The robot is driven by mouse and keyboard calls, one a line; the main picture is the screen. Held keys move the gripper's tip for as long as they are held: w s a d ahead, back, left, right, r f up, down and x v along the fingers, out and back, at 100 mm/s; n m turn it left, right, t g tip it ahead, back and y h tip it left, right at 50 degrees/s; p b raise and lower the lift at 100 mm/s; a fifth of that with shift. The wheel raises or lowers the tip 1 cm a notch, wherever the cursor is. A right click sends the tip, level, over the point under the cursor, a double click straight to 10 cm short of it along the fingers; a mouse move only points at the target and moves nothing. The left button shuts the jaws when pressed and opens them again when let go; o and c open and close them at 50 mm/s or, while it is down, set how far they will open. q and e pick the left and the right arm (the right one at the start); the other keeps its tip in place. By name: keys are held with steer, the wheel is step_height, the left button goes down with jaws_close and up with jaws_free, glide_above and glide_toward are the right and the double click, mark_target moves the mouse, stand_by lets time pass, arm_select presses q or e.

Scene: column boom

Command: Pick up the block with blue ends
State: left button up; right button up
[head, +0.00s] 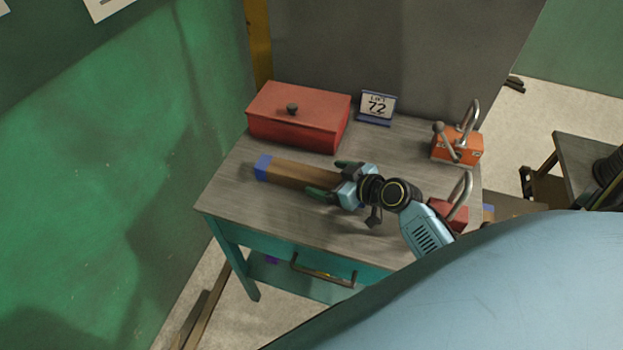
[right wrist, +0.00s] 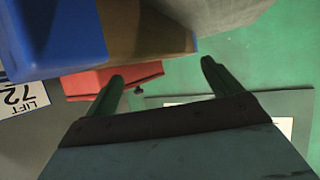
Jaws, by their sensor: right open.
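The block with blue ends (head: 298,173) lies on the grey table. It is long and wood-brown, with one blue end (head: 262,167) at the left. Its right part is mostly hidden under my right gripper. My right gripper (head: 328,178) is open, its dark green fingers pointing left, one on each side of the block in the head view. I cannot tell its height above the block. In the right wrist view the block (right wrist: 150,28) looms large at upper left, and the gripper (right wrist: 163,80) shows spread, empty fingers. My left gripper is not in view.
A red box (head: 298,118) with a dark knob stands behind the block. A sign (head: 377,106) reading 72 stands beside it. An orange block (head: 457,146) with a metal loop and a red one (head: 450,212) are at the right. The table's front left is clear.

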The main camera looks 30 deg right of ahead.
mark_target(313, 176)
steer(key=x, duration=0.5)
steer(key=shift+a, duration=0.1)
steer(key=shift+s, duration=0.1)
steer(key=shift+f, duration=0.1)
steer(key=c, duration=1.5)
